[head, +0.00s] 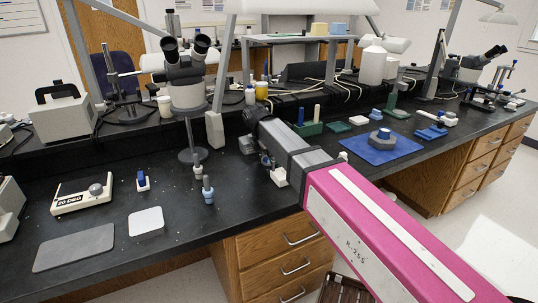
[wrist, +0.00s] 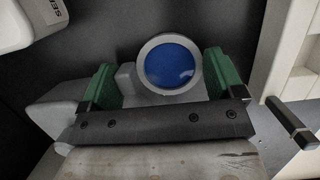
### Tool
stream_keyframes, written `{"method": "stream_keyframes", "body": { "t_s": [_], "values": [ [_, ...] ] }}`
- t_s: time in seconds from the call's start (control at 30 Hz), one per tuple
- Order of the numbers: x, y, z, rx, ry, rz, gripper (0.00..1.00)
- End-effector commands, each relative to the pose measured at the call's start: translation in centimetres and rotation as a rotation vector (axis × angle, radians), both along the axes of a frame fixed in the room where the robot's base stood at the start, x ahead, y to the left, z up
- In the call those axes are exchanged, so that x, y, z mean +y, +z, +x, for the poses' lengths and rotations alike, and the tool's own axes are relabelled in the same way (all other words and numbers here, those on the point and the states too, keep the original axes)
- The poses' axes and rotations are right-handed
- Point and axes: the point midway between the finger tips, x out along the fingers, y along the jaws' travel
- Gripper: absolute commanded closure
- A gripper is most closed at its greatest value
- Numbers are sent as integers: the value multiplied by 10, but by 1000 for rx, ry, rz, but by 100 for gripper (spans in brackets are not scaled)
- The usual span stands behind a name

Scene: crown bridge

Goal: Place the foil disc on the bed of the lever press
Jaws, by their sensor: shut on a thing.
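My gripper (wrist: 163,82) shows in the wrist view, with green pads on both fingers. A round piece with a silver-grey rim and blue face, apparently the foil disc (wrist: 170,64), sits between the pads. Grey material shows beside and below the disc. A pale body (wrist: 303,55) with a black-tipped rod (wrist: 291,124) is at the right; it may be the lever press, but its bed cannot be made out. In the head view my arm reaches over the bench's middle and hides most of the gripper and the disc.
The black bench (head: 100,215) holds a microscope (head: 187,75) behind and left of my arm. A blue mat (head: 380,148) lies to the right. A white square pad (head: 146,221) and grey mat (head: 74,248) lie at front left. A small blue-topped tool (head: 208,190) stands nearer my arm.

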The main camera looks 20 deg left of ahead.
Motion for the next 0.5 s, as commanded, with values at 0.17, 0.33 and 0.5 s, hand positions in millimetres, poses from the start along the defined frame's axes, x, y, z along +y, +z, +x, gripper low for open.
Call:
{"method": "stream_keyframes", "body": {
  "t_s": [0.17, 0.33, 0.5],
  "values": [
    [0, -2, 0, 0, 0, 0, 36],
    [0, -2, 0, 0, 0, 0, 0],
    [0, 0, 0, 0, 0, 0, 0]
  ]
}}
